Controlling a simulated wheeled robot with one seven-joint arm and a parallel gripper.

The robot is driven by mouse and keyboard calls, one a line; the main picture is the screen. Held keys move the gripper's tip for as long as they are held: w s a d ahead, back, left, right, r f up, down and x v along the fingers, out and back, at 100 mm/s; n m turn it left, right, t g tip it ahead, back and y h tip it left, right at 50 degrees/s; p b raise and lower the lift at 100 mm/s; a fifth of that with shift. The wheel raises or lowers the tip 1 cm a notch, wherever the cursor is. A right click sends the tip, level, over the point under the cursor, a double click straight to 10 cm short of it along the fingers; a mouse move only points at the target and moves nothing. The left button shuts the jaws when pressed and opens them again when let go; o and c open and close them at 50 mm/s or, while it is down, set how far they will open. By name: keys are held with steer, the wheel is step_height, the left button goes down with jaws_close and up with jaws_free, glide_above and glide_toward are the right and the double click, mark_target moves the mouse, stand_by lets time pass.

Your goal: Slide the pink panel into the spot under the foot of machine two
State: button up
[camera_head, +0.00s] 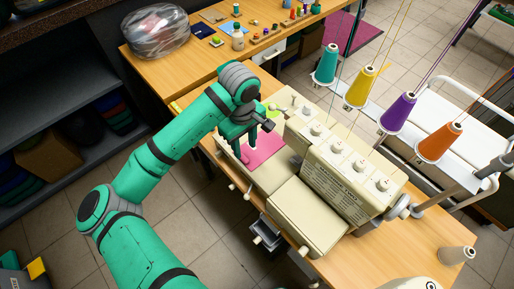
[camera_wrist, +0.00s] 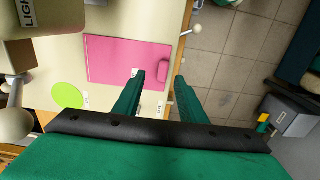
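The flat pink panel (camera_head: 266,150) lies on the cream bed of a sewing machine (camera_head: 342,165) with several thread cones. In the wrist view, the panel (camera_wrist: 115,58) has a darker pink raised tab (camera_wrist: 163,72) near its right edge. My gripper (camera_head: 241,158) is low over the panel's left end in the head view. In the wrist view, my gripper (camera_wrist: 160,76) has its fingers apart, with the tab showing between their tips. I cannot tell whether they touch it. The machine's foot cannot be made out, and no number identifies machine two.
A green disc (camera_wrist: 68,95) lies on the bed beside the panel. A knob (camera_wrist: 14,124) and the machine head stand close by. A bagged comforter (camera_head: 155,31) and small bottles sit on the back table. Part of another cream machine (camera_head: 410,284) shows at the bottom.

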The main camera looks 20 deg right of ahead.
mark_target(243, 157)
steer(key=shift+a+f, duration=0.2)
steer(key=shift+f, duration=1.05)
steer(key=shift+a+f, duration=0.2)
steer(key=shift+f, duration=1.05)
jaws_close()
